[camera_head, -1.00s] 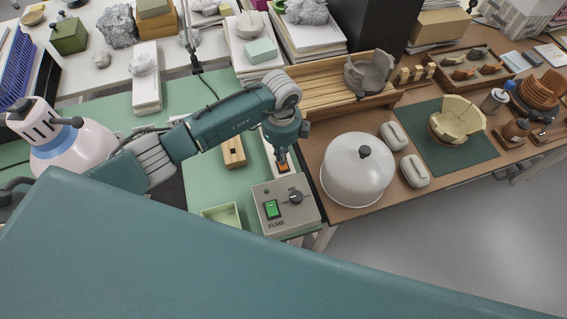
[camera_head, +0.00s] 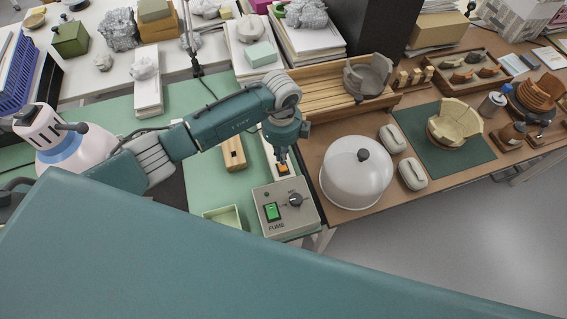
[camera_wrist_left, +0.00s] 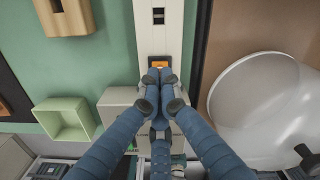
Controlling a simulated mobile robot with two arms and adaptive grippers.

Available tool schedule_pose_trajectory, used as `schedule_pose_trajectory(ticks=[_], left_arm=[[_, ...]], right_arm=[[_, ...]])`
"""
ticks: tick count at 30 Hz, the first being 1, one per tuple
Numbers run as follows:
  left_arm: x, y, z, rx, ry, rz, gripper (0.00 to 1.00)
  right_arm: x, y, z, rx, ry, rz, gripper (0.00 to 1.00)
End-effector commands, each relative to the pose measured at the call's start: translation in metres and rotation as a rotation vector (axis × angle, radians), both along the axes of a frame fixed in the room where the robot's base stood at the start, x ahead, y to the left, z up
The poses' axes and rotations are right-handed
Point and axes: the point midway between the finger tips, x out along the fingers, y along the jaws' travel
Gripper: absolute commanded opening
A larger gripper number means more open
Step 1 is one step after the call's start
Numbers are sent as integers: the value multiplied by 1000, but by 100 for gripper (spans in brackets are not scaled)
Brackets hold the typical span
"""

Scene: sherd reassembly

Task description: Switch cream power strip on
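The cream power strip (camera_wrist_left: 160,22) runs along the green mat by the edge of the brown board; in the head view a short length of it (camera_head: 267,150) shows beside my wrist. Its orange rocker switch (camera_wrist_left: 159,63) sits in a dark frame near the strip's near end and shows as a small orange patch in the head view (camera_head: 283,169). My left gripper (camera_wrist_left: 160,76) points down with its fingers together and empty, right at the near edge of the switch. Its fingertips hide part of the switch; I cannot tell whether they touch. My right gripper is not in view.
The grey FUME box (camera_head: 286,208), with a green switch and a knob, stands just in front of the strip. A white dome (camera_head: 350,180) stands to the right. A wooden block (camera_head: 234,153) and a pale green tray (camera_wrist_left: 66,118) lie to the left.

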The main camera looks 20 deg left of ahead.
Motion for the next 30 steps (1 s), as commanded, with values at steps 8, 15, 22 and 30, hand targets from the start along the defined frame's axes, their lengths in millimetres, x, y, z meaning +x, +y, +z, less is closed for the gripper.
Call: schedule_pose_trajectory(ticks=[8, 15, 22, 30], left_arm=[[1, 1, 27, 0, -1, 1, 0], [0, 1, 45, 1, 0, 1, 0], [0, 1, 45, 1, 0, 1, 0], [0, 0, 45, 1, 0, 1, 0]], right_arm=[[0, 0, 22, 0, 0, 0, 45], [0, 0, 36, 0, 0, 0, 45], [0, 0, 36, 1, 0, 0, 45], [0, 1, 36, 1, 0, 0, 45]])
